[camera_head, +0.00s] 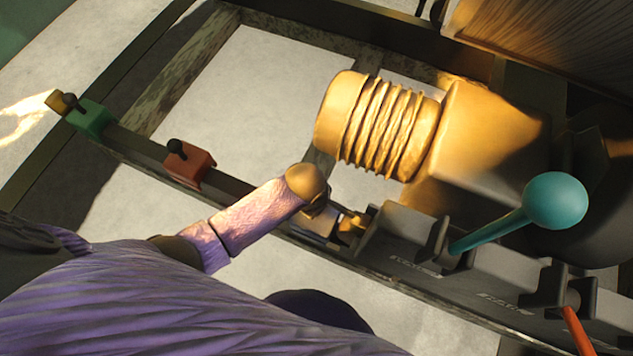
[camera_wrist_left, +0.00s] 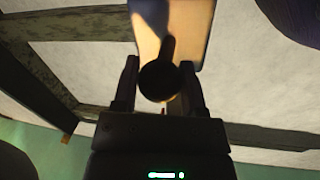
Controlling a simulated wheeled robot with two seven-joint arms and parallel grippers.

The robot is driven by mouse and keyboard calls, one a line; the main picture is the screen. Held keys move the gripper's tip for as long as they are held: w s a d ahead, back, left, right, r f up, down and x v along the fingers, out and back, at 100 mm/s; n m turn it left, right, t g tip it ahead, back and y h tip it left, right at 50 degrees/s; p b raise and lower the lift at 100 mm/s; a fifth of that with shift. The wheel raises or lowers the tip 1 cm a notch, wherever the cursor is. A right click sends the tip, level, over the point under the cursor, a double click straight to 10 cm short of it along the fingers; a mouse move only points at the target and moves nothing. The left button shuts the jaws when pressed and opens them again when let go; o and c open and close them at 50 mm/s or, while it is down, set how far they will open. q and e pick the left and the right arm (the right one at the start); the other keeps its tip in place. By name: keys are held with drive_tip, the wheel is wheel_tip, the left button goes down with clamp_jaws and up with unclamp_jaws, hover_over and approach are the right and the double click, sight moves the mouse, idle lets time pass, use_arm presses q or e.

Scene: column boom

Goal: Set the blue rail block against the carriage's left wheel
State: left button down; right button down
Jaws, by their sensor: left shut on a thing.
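My left gripper (camera_head: 345,222) is at the dark rail in the head view, beyond my purple forearm. In the left wrist view, its two dark fingers (camera_wrist_left: 160,88) are on either side of a round black knob (camera_wrist_left: 158,80). The knob's stem leads to a flat-faced block (camera_wrist_left: 180,25), tan where lit and grey-blue in shadow. Its true colour is hard to tell. In the head view my wrist mostly hides what I hold. I cannot make out the carriage's left wheel for certain. My right gripper is not in view.
On the rail's left part sit a red block (camera_head: 189,164), a green block (camera_head: 88,118) and a yellow block (camera_head: 58,102). A ribbed golden cylinder (camera_head: 385,125) stands behind my gripper. To the right are a teal ball lever (camera_head: 555,201) and a red lever (camera_head: 577,330).

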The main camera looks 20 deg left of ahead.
use_arm(q)
drive_tip(key=shift+f+b, duration=0.5)
drive_tip(key=shift+f, duration=0.45)
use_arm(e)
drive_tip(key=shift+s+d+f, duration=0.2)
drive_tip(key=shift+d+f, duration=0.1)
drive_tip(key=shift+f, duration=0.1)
use_arm(q)
drive_tip(key=c, duration=0.6)
unclamp_jaws()
drive_tip(key=o, duration=0.5)
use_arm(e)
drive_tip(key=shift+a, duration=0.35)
use_arm(q)
drive_tip(key=shift+o, duration=0.2)
wheel_tip(320, 180, up, 10)
drive_tip(key=p, duration=0.8)
drive_tip(key=shift+r+p, duration=0.25)
drive_tip(key=shift+p, duration=0.1)
drive_tip(key=shift+f, duration=0.25)
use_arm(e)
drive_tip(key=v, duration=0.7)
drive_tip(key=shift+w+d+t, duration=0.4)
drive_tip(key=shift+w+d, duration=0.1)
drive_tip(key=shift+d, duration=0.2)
